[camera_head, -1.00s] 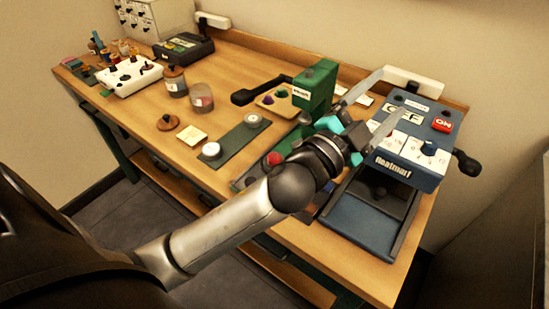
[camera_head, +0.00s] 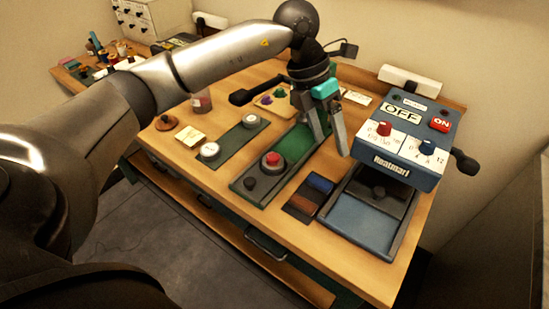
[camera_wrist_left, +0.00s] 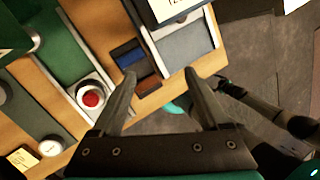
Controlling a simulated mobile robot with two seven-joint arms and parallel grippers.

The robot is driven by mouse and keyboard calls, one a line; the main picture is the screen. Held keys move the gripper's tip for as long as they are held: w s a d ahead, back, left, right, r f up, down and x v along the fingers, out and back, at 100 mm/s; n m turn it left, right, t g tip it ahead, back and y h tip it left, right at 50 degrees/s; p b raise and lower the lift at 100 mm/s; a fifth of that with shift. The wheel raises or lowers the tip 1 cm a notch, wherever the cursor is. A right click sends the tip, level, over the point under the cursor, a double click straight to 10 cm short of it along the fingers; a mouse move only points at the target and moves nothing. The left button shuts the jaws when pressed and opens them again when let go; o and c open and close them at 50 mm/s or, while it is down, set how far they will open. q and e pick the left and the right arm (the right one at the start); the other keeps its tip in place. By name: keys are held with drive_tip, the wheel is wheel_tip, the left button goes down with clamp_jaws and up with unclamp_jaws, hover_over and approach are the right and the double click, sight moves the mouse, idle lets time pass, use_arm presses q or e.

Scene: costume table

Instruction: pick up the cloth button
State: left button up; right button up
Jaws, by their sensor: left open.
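My left gripper (camera_head: 331,143) is open and empty, above and to the right of the button, over the press's right side.
A blue-grey machine (camera_head: 405,140) with OFF and ON labels stands at the right. Blue and brown blocks (camera_head: 309,196) lie between it and the press. A green mat (camera_head: 232,143) with two round pieces lies left. Jars and a white box are farther left.

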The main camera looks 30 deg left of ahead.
use_arm(q)
drive_tip(key=a+r+n+y, duration=0.25)
drive_tip(key=a+y, duration=0.25)
drive_tip(key=a, duration=0.7)
hover_over(273, 156)
drive_tip(key=shift+m+g, duration=0.3)
drive_tip(key=shift+m, duration=0.05)
drive_tip(key=f, duration=0.8)
drive_tip(key=shift+s+f+b, duration=0.3)
drive_tip(key=shift+f, duration=0.05)
drive_tip(key=shift+w+d+f, duration=0.1)
drive_tip(key=shift+w+f, duration=0.1)
drive_tip(key=shift+f, duration=1.35)
drive_tip(key=shift+w+f, duration=0.15)
drive_tip(key=shift+f, duration=1.4)
clamp_jaws()
